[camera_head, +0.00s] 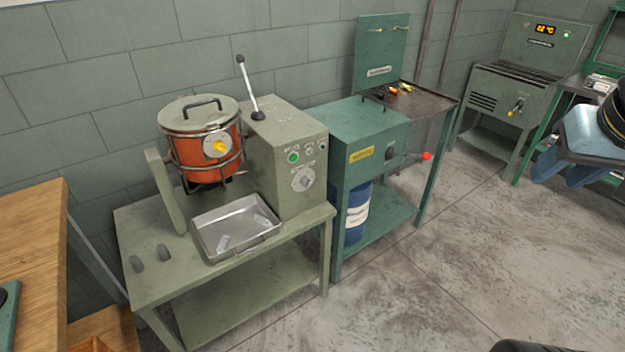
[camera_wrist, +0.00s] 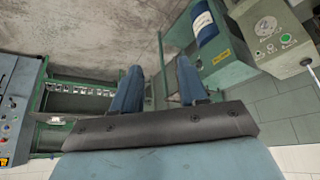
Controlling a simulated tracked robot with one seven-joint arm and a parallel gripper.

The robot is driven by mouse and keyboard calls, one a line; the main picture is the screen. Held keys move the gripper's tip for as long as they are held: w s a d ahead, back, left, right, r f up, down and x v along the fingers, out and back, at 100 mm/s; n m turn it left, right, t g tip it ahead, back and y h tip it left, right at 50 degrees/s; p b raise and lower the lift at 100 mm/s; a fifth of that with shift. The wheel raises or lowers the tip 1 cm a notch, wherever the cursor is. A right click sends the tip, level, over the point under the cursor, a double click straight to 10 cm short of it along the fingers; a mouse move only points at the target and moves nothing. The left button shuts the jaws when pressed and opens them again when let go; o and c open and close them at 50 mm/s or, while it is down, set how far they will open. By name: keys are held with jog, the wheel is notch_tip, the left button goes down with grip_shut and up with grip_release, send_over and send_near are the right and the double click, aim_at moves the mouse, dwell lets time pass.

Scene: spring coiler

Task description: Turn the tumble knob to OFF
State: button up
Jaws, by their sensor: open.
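A round pale dial knob (camera_head: 302,179) sits on the front of the grey-green tumbler control box (camera_head: 268,135), below a green button. Its lettering is too small to read, so its setting cannot be told. The dial also shows at the upper right of the wrist view (camera_wrist: 265,26), turned over.
A metal tray (camera_head: 236,228) with small pieces lies on the tumbler bench. A green machine (camera_head: 365,140) with a red-tipped lever (camera_head: 426,156) stands right of it, above a blue drum (camera_head: 357,212). A wooden table (camera_head: 32,225) is at left.

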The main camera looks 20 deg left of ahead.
jog(key=shift+o, duration=1.5)
jog(key=shift+w, duration=0.4)
jog(key=shift+o, duration=0.4)
jog(key=w+a+f+n+t, duration=0.1)
jog(key=w, duration=0.9)
jog(key=shift+a+f+t, duration=0.15)
jog(key=shift+f+t, duration=0.15)
jog(key=w+a+f+n+t+y, duration=0.2)
jog(key=w+a+f, duration=0.45)
jog(key=w, duration=0.45)
jog(key=w+a+f+n+t+y, duration=0.2)
jog(key=w+a+f, duration=0.45)
jog(key=w, duration=0.45)
jog(key=n+y, duration=0.5)
jog(key=y, duration=0.5)
send_near(309, 185)
jog(key=x, duration=0.9)
jog(key=shift+w+a+f, duration=0.1)
jog(key=shift+w+a, duration=0.1)
jog(key=shift+w, duration=0.05)
